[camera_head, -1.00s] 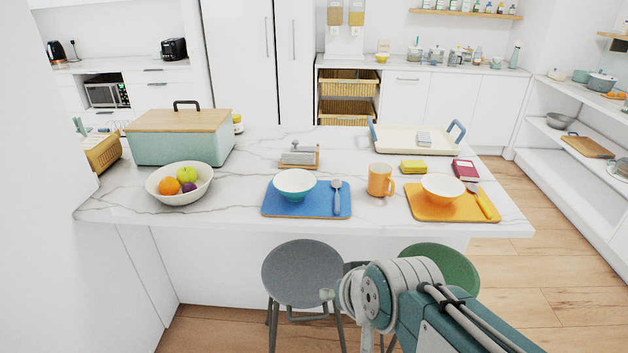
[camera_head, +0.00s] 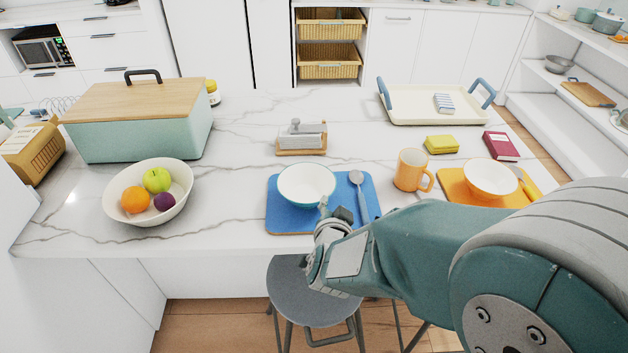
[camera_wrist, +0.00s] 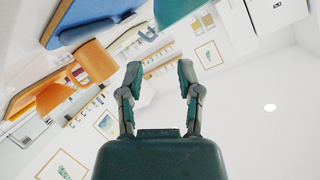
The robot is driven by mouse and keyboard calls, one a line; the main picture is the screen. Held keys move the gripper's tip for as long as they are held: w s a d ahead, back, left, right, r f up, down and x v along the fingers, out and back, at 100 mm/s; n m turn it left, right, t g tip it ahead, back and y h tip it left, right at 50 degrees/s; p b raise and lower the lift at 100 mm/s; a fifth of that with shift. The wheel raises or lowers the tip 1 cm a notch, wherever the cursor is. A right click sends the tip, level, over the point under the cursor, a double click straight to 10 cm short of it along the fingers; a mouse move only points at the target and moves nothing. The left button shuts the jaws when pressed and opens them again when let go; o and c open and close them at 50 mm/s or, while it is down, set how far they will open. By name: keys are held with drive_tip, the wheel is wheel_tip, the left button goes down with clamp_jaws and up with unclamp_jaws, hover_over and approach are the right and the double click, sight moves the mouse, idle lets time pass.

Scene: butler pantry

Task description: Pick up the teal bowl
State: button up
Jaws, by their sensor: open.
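The teal bowl (camera_head: 306,186), white inside with a teal outside, sits upright on the blue placemat (camera_head: 285,222) near the counter's front edge. Its teal side shows at the top edge of the wrist view (camera_wrist: 176,10). My gripper (camera_head: 334,210) is at the bowl's near right side, partly covering the mat. In the wrist view my gripper (camera_wrist: 159,76) has its two fingers apart with nothing between them, and the bowl lies beyond the fingertips. Whether a finger touches the bowl cannot be told.
A spoon (camera_head: 361,195) lies right of the bowl. An orange mug (camera_head: 410,170) stands farther right, then an orange bowl (camera_head: 490,178) on an orange mat. A butter dish (camera_head: 301,137) is behind. A fruit bowl (camera_head: 173,206) stands left. A grey stool (camera_head: 315,300) stands below the counter edge.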

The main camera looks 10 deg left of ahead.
sight(330, 190)
drive_tip(key=x, duration=0.4)
drive_tip(key=shift+w+d+f, duration=0.15)
drive_tip(key=shift+w+d, duration=0.15)
drive_tip(key=shift+w, duration=0.05)
drive_tip(key=shift+w+a+f, duration=0.15)
drive_tip(key=shift+a, duration=0.1)
drive_tip(key=w+f, duration=0.1)
drive_tip(key=w+a+f, duration=0.1)
drive_tip(key=w, duration=0.1)
drive_tip(key=shift+w+a+f, duration=0.1)
drive_tip(key=shift+w+a, duration=0.15)
drive_tip(key=shift+w, duration=0.05)
drive_tip(key=shift+w+d+f, duration=0.1)
drive_tip(key=shift+w+d, duration=0.1)
drive_tip(key=shift+w, duration=0.25)
drive_tip(key=shift+a, duration=0.25)
clamp_jaws()
